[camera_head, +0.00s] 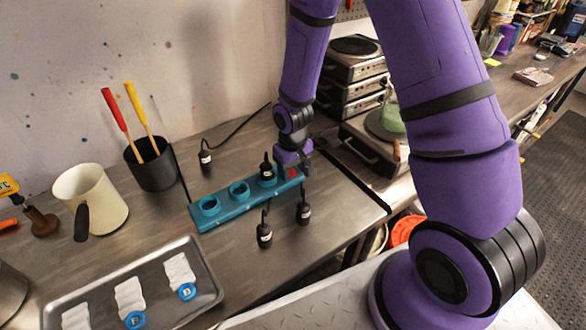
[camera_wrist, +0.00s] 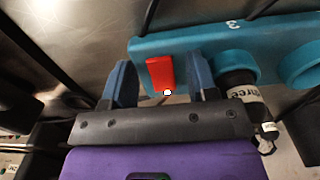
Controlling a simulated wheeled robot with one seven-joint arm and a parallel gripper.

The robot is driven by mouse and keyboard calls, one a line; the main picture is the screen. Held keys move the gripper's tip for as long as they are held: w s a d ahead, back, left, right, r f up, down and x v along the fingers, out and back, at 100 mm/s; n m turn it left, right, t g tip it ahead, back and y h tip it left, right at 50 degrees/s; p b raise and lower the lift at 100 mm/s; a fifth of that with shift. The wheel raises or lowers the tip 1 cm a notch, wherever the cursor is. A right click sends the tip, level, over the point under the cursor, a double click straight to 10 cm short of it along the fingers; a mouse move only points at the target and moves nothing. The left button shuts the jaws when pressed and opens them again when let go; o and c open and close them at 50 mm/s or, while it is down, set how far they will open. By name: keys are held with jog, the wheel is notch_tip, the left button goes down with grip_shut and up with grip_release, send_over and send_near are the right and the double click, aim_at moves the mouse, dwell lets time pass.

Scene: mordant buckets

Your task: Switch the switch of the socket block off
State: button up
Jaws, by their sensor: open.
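The teal socket block (camera_head: 222,208) lies on the metal worktop with several round sockets in a row. It also shows in the wrist view (camera_wrist: 200,45). Its red switch (camera_wrist: 160,72) is at the block's end, and shows small in the head view (camera_head: 292,173). A black plug (camera_head: 267,170) stands in the socket nearest the switch; in the wrist view a plug labelled "three" (camera_wrist: 240,90) is there. My gripper (camera_wrist: 163,85) is open, with its two fingers on either side of the red switch. I cannot tell whether the fingers touch it.
Loose black plugs lie near the block: one behind (camera_head: 205,160) and two in front, (camera_head: 264,236) and (camera_head: 304,213). A tray (camera_head: 205,275), a cream jug (camera_head: 92,198) and a black pot (camera_head: 153,168) stand left. Stacked hot plates (camera_head: 350,70) are behind my arm.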

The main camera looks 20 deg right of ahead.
jog(key=c, duration=0.9)
jog(key=shift+w+r+g+h, duration=0.1)
jog(key=shift+w+g+h, duration=0.05)
jog(key=shift+g, duration=0.6)
jog(key=shift+w+r+g+h, duration=0.1)
jog(key=shift+w+g+h, duration=0.05)
jog(key=shift+g, duration=0.6)
jog(key=o, duration=0.9)
jog(key=v, duration=1.1)
